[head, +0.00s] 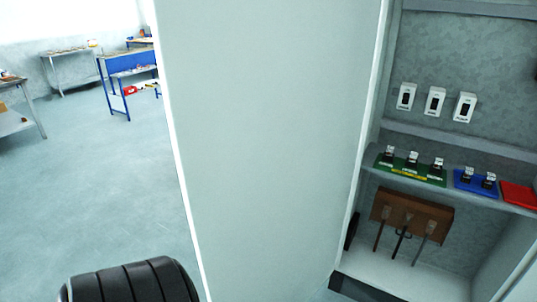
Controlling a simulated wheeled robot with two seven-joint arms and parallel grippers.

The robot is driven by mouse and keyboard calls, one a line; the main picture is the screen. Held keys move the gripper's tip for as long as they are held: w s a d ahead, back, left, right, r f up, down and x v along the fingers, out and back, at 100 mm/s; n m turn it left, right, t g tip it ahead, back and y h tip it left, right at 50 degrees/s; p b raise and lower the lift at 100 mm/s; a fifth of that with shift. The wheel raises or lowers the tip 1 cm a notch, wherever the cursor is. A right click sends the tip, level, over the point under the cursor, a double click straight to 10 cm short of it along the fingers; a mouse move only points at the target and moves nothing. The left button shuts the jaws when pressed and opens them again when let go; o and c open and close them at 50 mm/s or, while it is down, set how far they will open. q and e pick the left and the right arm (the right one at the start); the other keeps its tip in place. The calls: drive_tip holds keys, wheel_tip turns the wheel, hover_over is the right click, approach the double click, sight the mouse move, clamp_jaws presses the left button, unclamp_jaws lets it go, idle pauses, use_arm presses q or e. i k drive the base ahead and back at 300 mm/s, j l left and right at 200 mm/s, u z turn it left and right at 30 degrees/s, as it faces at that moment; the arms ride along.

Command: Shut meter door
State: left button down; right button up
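The meter door (265,140) is a large pale grey-green panel in the middle of the head view. It stands open, swung out on the left side of the cabinet (462,53). The cabinet's inside shows at the right. Three white meters (436,101) are on its back wall. Neither of my grippers is in view, so their state and their distance from the door are hidden.
A cabinet shelf (453,192) holds a green tray (408,174), a blue tray (475,192) and a red tray (520,197). Below is a brown rack (412,211) with hanging tools. Workbenches (128,72) stand far left. The floor (85,185) left of the door is clear.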

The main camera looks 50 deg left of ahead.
sight(265, 101)
drive_tip(key=k+j, duration=0.2)
drive_tip(key=j, duration=0.2)
drive_tip(key=k+j+z, duration=0.1)
drive_tip(key=j, duration=0.3)
drive_tip(key=k+j, duration=0.25)
drive_tip(key=j, duration=0.15)
drive_tip(key=k+j, duration=0.2)
drive_tip(key=j, duration=0.2)
drive_tip(key=k+j+z, duration=0.1)
drive_tip(key=j, duration=0.3)
drive_tip(key=j+z, duration=0.1)
drive_tip(key=j, duration=1.35)
